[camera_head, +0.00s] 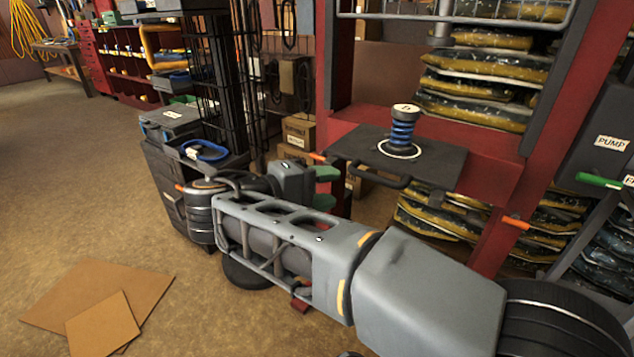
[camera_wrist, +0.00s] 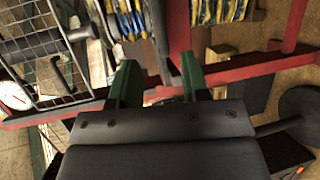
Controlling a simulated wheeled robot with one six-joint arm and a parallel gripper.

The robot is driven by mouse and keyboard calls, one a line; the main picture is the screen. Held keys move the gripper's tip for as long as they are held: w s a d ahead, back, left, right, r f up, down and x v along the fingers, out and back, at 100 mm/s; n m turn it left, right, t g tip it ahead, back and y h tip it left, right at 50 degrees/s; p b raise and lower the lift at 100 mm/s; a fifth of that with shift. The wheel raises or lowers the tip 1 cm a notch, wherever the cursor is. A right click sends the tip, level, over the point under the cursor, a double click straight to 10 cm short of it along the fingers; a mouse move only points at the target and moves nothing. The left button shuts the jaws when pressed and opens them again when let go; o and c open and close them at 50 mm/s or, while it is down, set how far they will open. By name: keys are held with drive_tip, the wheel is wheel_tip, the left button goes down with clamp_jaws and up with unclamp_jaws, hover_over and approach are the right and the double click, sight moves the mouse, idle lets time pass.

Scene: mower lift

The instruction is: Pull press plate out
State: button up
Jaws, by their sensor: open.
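The press plate (camera_head: 437,159) is a dark flat plate with a black bar handle (camera_head: 380,178) on its front left edge. It sits level in the red press frame (camera_head: 500,178). A blue coil spring (camera_head: 403,130) with a pale labelled cap stands upright on it, inside a white ring. My gripper (camera_head: 326,187) has green fingers and is open and empty, to the left of the handle and apart from it. In the wrist view my gripper (camera_wrist: 160,82) shows both fingers spread, with nothing held between them. I cannot clearly pick out the plate in the wrist view.
Filled bags (camera_head: 480,75) lie stacked behind the frame. A wire rack (camera_head: 460,14) hangs above; a wire grid (camera_wrist: 40,50) shows at left in the wrist view. A dark cabinet (camera_head: 170,185) stands left. Cardboard sheets (camera_head: 100,305) lie on otherwise open floor.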

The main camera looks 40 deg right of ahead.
drive_tip(key=shift+v, duration=0.85)
